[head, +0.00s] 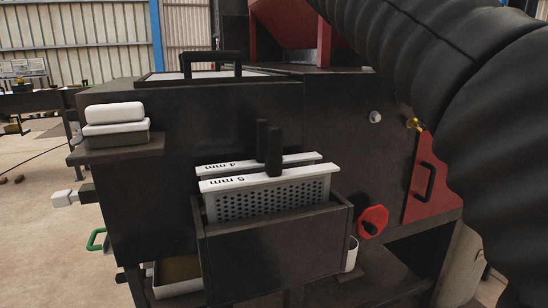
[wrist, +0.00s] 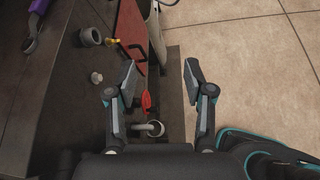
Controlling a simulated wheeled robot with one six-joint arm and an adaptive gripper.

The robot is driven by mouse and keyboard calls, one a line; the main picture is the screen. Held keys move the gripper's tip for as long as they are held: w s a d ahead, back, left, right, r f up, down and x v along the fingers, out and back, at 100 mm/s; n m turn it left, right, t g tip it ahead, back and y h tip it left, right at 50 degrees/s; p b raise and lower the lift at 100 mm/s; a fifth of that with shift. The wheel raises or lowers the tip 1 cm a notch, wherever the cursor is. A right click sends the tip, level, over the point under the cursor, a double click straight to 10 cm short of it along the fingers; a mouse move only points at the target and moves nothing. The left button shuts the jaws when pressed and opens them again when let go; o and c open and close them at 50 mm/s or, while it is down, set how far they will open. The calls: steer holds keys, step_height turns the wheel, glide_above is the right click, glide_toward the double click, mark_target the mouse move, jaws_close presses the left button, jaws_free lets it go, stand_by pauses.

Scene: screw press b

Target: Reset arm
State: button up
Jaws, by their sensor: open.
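My gripper (wrist: 160,75) is open and empty in the wrist view, with its two fingers spread apart. Beyond the fingers lie the machine's dark side and the tiled floor. A red knob (wrist: 147,102) and a white round-rimmed part (wrist: 153,128) show between the fingers, nearer the left one; I cannot tell the distance to them. In the head view my gripper is not visible. There the black machine (head: 270,120) carries the red knob (head: 372,220) and a red panel with a black handle (head: 419,190).
Two perforated sieves marked 4 mm (head: 230,167) and 5 mm (head: 235,182) stand in a black front box (head: 270,250). A black ribbed shape blocks the head view's right.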

steer(key=s+a+f+m+y, duration=0.2)
steer(key=s+f+m, duration=0.4)
steer(key=f, duration=0.7)
steer(key=s+a+f+m+y, duration=0.3)
steer(key=s+f+m+y, duration=0.2)
steer(key=f, duration=0.9)
steer(key=s+a+f+m+y, duration=0.2)
steer(key=s+f+m+y, duration=0.2)
steer(key=f+m, duration=0.5)
step_height(320, 180, down, 6)
steer(key=s, duration=0.2)
steer(key=shift+s+a+r, duration=0.2)
steer(key=shift+s+r, duration=0.05)
steer(key=shift+s, duration=0.15)
